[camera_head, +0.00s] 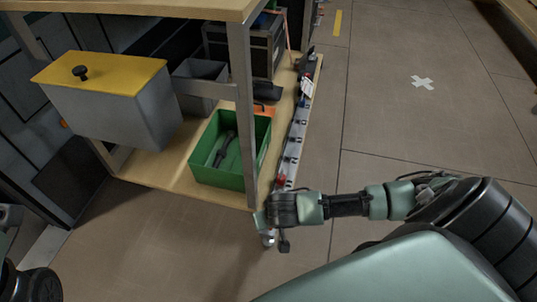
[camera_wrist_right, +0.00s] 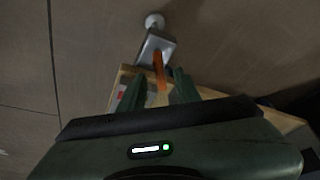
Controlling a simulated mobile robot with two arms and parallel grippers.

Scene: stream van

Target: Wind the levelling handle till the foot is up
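The levelling handle (camera_wrist_right: 158,66) is an orange bar in the right wrist view. It runs from a grey metal bracket (camera_wrist_right: 156,46) down between my right fingers. A pale round foot (camera_wrist_right: 154,20) shows beyond the bracket. My right gripper (camera_wrist_right: 159,76) is open, with a finger on each side of the handle and visible gaps. In the head view my right gripper (camera_head: 268,212) is at the front corner of the shelf unit, hiding the handle. A grey rounded end (camera_head: 268,238) shows below it. My left gripper is not seen; only dark arm parts show at lower left.
The shelf unit has a wooden lower board (camera_head: 158,170) and a metal post (camera_head: 243,105). Floor on the right is clear beyond my arm.

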